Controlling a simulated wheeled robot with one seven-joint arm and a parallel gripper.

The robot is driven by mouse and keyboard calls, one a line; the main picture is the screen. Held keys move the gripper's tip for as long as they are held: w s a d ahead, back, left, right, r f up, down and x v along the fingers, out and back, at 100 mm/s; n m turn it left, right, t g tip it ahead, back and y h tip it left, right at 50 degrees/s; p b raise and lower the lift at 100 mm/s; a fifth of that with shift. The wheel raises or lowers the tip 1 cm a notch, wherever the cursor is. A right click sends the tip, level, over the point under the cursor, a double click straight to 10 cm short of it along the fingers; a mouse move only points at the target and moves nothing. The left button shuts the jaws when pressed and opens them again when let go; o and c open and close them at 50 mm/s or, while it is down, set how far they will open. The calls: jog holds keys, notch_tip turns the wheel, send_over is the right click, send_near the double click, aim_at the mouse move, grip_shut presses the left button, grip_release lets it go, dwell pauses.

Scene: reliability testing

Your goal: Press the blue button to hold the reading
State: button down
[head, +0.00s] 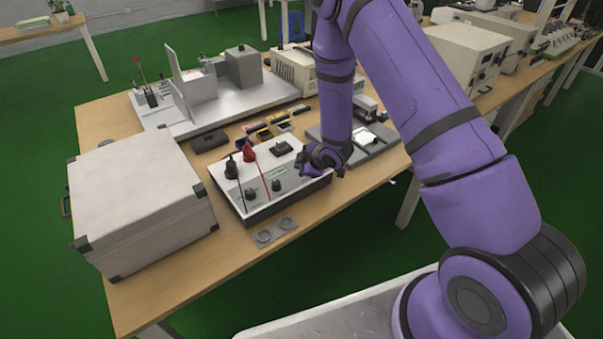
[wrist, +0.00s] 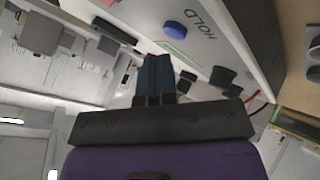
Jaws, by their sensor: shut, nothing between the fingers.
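The blue button (wrist: 175,29) is a round cap on the white face of the instrument box (head: 248,207), beside the printed word HOLD (wrist: 202,22). My gripper (wrist: 156,57) is shut and empty. In the wrist view its dark fingertips point up the picture; the button lies beyond them and slightly right, with a visible gap. In the head view my gripper (head: 303,163) is low over the right part of the box's panel. The button cannot be made out there, and my gripper covers part of that area.
The panel also carries a red post (head: 249,152), a black post (head: 231,168) and dark knobs (head: 276,185). A white case (head: 140,200) stands left of the box. A grey plate device (head: 372,145) is close behind my gripper. Two grey discs lie in front.

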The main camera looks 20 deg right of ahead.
jog(key=shift+f, duration=0.3)
jog(key=shift+f, duration=0.4)
dwell(0.6)
jog(key=shift+r, duration=0.9)
notch_tip(320, 180, up, 6)
dwell(0.7)
dwell(0.3)
